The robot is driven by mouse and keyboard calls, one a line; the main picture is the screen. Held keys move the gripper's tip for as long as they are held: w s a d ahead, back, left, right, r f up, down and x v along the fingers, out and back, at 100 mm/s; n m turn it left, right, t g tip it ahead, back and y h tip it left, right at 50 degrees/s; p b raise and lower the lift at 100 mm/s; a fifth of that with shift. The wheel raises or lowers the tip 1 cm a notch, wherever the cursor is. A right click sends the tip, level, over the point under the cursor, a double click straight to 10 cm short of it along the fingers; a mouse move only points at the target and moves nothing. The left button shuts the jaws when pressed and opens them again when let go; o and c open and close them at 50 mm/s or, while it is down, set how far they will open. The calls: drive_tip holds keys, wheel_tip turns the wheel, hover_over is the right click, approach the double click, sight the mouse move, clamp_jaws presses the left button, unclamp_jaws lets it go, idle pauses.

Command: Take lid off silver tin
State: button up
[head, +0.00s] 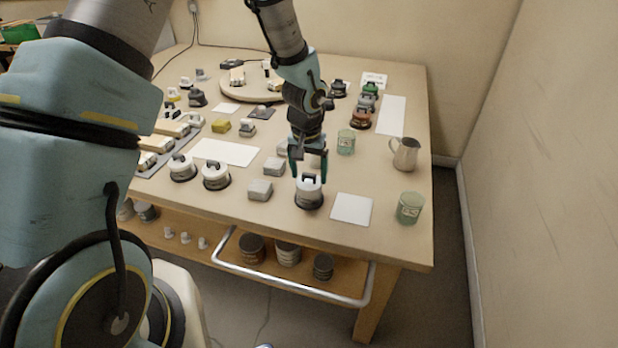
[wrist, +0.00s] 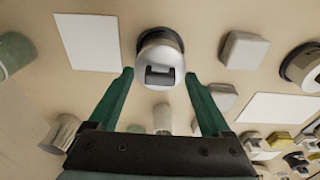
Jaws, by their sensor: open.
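A pale silver-white tin (head: 309,196) with a dark base and a lid with a dark handle stands upright near the table's front edge. In the wrist view the tin (wrist: 161,52) shows from above, with its lid on and the handle towards me. My gripper (head: 308,168) is open and empty, pointing down just above and behind the tin. In the wrist view the fingertips (wrist: 159,76) are on either side of the lid's near part, apart from it. I cannot tell their exact height over the lid.
A white card (head: 351,209) lies right of the tin, and a grey block (head: 260,190) sits to its left. Two white lidded tins (head: 215,177) stand farther left. A green glass (head: 409,208) and a metal jug (head: 404,154) stand at the right. A rail (head: 290,284) runs below the front edge.

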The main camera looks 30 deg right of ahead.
clamp_jaws()
idle(0.7)
